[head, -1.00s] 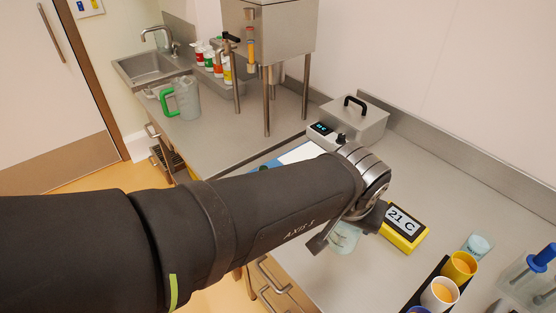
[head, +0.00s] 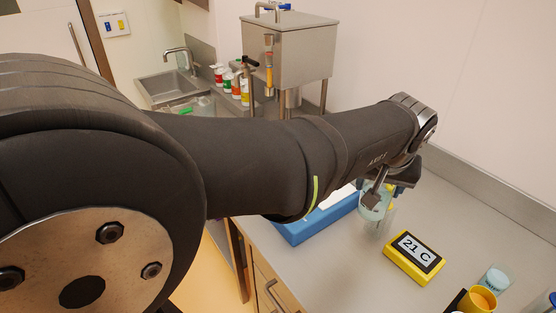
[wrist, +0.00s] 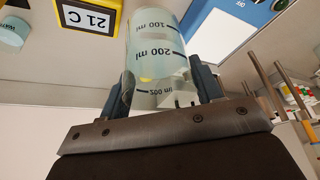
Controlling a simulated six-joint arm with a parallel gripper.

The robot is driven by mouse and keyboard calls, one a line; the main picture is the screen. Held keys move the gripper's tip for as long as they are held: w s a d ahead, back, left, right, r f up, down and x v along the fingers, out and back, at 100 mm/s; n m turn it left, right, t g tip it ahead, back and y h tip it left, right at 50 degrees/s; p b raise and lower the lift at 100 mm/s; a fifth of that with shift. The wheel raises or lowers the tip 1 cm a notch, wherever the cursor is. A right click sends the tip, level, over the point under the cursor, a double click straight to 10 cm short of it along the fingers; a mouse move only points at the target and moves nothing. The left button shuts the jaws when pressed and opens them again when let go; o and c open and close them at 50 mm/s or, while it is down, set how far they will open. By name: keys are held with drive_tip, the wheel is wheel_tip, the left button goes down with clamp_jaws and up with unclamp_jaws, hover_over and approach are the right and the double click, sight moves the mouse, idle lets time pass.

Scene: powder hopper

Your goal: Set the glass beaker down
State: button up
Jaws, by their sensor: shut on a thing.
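The glass beaker (head: 373,206) is clear with a pale bluish tint, and hangs below my gripper (head: 379,190) over the bench, right of a blue device. In the wrist view the beaker (wrist: 157,45) shows black 100 ml and 200 ml marks. The fingers of my gripper (wrist: 160,88) are on either side of it, shut on it. My gripper and arm hide part of it in the head view. I cannot tell how far its base is from the bench.
A blue device (head: 300,232) with a white top lies left of the beaker. The steel hopper (head: 290,50) stands behind. Bare bench (head: 345,262) lies nearby.

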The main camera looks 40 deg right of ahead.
drive_tip(key=w+d+r+n, duration=0.2)
drive_tip(key=w+d, duration=0.3)
drive_tip(key=w, duration=0.3)
drive_tip(key=shift+y, duration=0.3)
drive_tip(key=shift+w+f, duration=2.75)
drive_tip(key=shift+w, duration=0.15)
drive_tip(key=shift+w+f, duration=2.75)
drive_tip(key=shift+w, duration=0.15)
drive_tip(key=shift+f, duration=0.1)
drive_tip(key=o, duration=1.1)
drive_tip(key=shift+o, duration=0.2)
drive_tip(key=v, duration=1.2)
drive_tip(key=shift+s, duration=0.2)
drive_tip(key=shift+d, duration=0.1)
